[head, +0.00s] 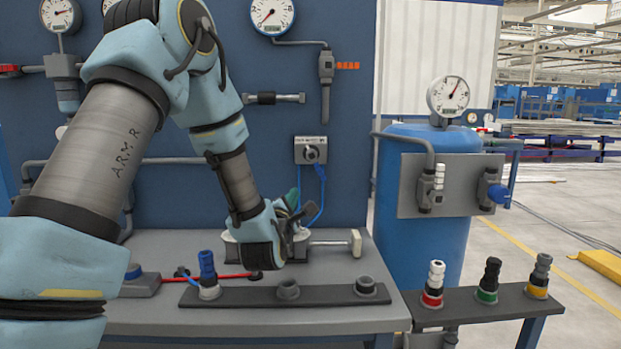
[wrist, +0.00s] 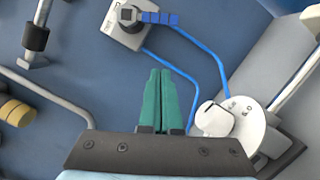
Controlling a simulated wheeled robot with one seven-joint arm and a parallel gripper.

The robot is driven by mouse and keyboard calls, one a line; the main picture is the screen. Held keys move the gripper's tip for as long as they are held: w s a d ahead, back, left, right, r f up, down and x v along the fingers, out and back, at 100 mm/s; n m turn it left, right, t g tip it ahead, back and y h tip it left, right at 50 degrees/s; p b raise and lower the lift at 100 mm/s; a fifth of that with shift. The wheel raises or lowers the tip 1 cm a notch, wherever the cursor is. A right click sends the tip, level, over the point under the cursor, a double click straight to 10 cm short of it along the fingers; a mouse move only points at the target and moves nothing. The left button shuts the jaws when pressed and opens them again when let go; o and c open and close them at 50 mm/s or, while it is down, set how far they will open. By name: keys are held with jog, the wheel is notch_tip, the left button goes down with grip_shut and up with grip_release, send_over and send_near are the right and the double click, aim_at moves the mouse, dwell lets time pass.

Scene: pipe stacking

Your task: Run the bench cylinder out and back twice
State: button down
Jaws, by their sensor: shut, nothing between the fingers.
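The bench cylinder (head: 330,243) lies on the bench. Its rod points right and ends in a pale block (head: 355,242); its body is largely hidden behind my arm.
A dark socket strip (head: 250,296) runs along the bench front, with a blue-topped plug (head: 207,270) in its left socket. A blue tank (head: 450,145) stands right, behind a rack (head: 462,309) with white-, black- and grey-topped plugs. Gauges and pipes fill the back panel.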

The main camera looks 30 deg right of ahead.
aim_at(317, 165)
jog(key=w+d+r+p, duration=0.2)
jog(key=w+d+p, duration=0.1)
jog(key=d, duration=0.3)
jog(key=shift+d+r, duration=0.2)
jog(key=shift+d, duration=0.2)
jog(key=shift+f+b, duration=0.15)
jog(key=shift+b, duration=0.2)
jog(key=n+b, duration=0.1)
jog(key=d+n+b, duration=0.1)
jog(key=b, duration=0.1)
jog(key=n+b, duration=0.1)
jog(key=b, duration=0.1)
jog(key=shift+s+d+r+t, duration=0.25)
jog(key=shift+s+t, duration=0.05)
jog(key=shift+t, duration=0.1)
